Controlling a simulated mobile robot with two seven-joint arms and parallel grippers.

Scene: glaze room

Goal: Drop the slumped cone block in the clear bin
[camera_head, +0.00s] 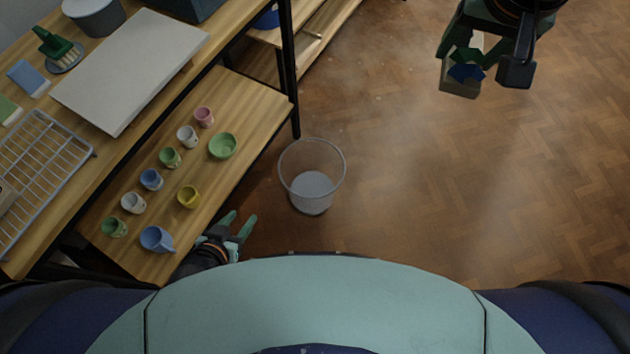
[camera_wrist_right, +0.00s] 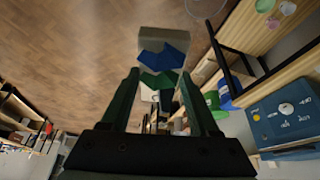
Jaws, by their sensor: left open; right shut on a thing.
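The slumped cone block is a tan block (camera_head: 459,88) with bent blue and green cones. My right gripper (camera_head: 488,60) is shut on it and holds it up over the floor at the upper right of the head view. The cone block also shows beyond the right fingertips in the right wrist view (camera_wrist_right: 178,38), with a white piece nearer the gripper. The clear bin (camera_head: 312,160) stands on the floor near the middle of the head view, left of and apart from the block, and looks empty. My left gripper (camera_head: 241,226) is open and empty beside the lower shelf.
A wooden shelf unit (camera_head: 262,103) at the left bears several small cups, a green bowl (camera_head: 223,145), a white board (camera_head: 135,68) and a wire rack (camera_head: 50,165). Its black post (camera_head: 292,80) stands near the bin. The floor right of the bin is clear.

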